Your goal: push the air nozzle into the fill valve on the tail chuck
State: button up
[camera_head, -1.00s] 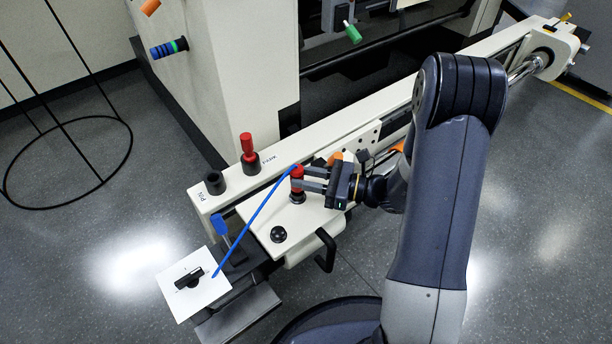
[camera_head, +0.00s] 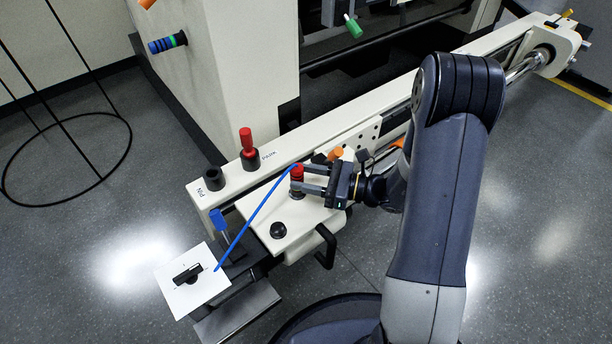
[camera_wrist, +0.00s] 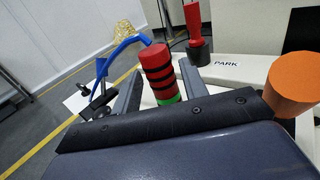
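The air nozzle (camera_head: 297,172) looks like a red upright cylinder with a blue hose at its top. In the wrist view the red cylinder (camera_wrist: 159,70) has black rings and a green band low down. My gripper (camera_head: 305,180) reaches it from the right. In the wrist view my fingers (camera_wrist: 160,78) stand one on each side of the cylinder, with narrow gaps showing, so they look open around it. The cylinder's lower end is hidden behind my gripper's body in the wrist view. I cannot clearly make out the fill valve; the tail chuck may be the rail's far-right end unit (camera_head: 548,52).
A red-handled pin (camera_head: 247,142) stands in the PARK socket; the PIN socket (camera_head: 215,178) looks empty. The blue hose (camera_head: 252,218) runs down towards a white plate (camera_head: 192,282) with a black knob. An orange cylinder (camera_wrist: 292,84) is close on the right in the wrist view.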

jog(key=shift+o, duration=1)
jog(key=shift+d, duration=0.1)
jog(key=p+v, duration=0.3)
jog(key=v, duration=0.7)
jog(key=shift+s+d, duration=0.2)
jog(key=shift+d, duration=0.1)
jog(key=shift+a, duration=0.1)
